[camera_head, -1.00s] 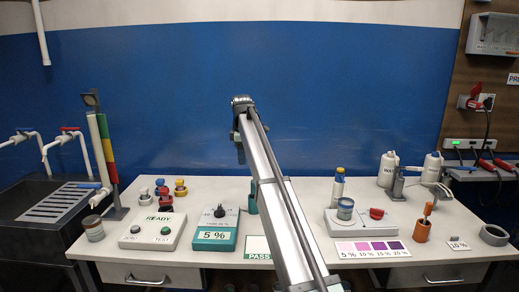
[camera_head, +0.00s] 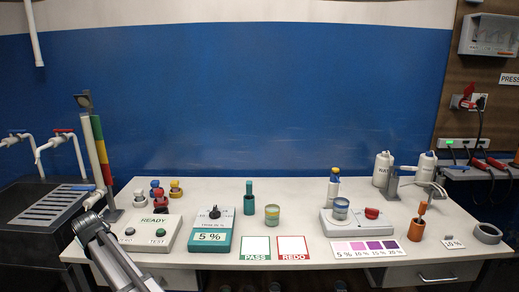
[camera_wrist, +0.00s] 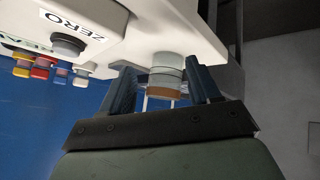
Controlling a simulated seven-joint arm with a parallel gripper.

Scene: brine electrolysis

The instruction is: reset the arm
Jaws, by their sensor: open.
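My gripper (camera_wrist: 158,70) shows in the wrist view with its two dark fingers spread apart. A banded grey-green and brown jar (camera_wrist: 166,76) appears in the gap between the fingers, near the table edge. I cannot tell whether it is between the fingertips or beyond them; neither finger visibly closes on it. In the head view my arm (camera_head: 103,240) reaches over the table's left front corner, and the gripper itself cannot be made out there.
The READY box (camera_head: 153,232), the 5 % dial box (camera_head: 212,230), a jar (camera_head: 272,214) and a green bottle (camera_head: 249,198) stand on the white table. A sink (camera_head: 45,205) and a tall coloured post (camera_head: 101,150) are at the left. The table's back middle is clear.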

